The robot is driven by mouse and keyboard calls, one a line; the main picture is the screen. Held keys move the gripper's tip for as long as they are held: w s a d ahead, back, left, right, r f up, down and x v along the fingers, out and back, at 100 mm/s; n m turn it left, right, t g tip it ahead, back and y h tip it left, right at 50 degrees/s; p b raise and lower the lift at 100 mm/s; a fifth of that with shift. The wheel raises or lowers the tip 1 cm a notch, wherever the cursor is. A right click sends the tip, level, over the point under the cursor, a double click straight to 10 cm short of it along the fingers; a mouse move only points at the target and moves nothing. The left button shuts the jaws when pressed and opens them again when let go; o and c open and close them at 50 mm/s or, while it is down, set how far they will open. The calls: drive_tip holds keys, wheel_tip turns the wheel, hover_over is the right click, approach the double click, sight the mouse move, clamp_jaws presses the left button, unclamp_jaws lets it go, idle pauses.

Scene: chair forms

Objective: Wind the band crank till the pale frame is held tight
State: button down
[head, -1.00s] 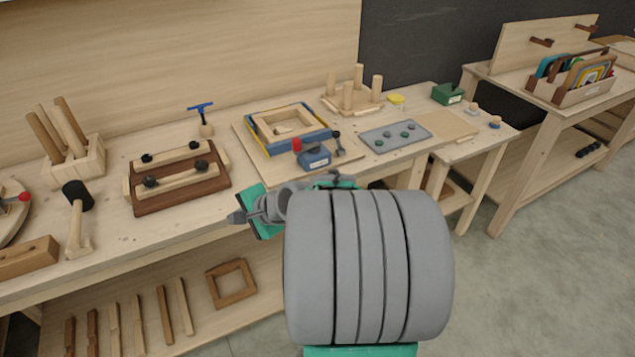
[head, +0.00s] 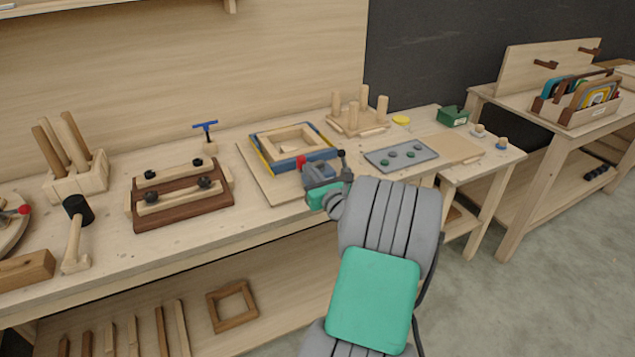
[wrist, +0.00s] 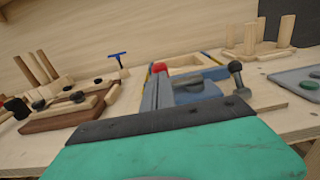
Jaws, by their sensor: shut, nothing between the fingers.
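The pale frame (head: 285,136) lies flat on a board on the bench, with a blue and yellow surround (head: 318,156). It shows partly in the wrist view (wrist: 188,69). The blue-grey band block (head: 318,173) sits at its front corner, with a red knob (head: 301,162) on its left. The crank, with a dark knob (head: 342,154) on a short upright, stands on its right; the knob also shows in the wrist view (wrist: 235,67). My gripper (head: 318,192), green with a dark front edge (wrist: 160,119), is shut and empty just in front of the block. Contact cannot be told.
Left of the board are a dark clamp block (head: 180,195), a mallet (head: 77,215) and a blue-handled tool (head: 206,133). A peg stand (head: 357,120) and a grey tray (head: 400,157) lie to the right. The lower shelf holds a brown frame (head: 232,305).

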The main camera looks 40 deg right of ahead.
drive_tip(key=shift+p+x, duration=0.45)
drive_tip(key=shift+x, duration=0.75)
idle(0.6)
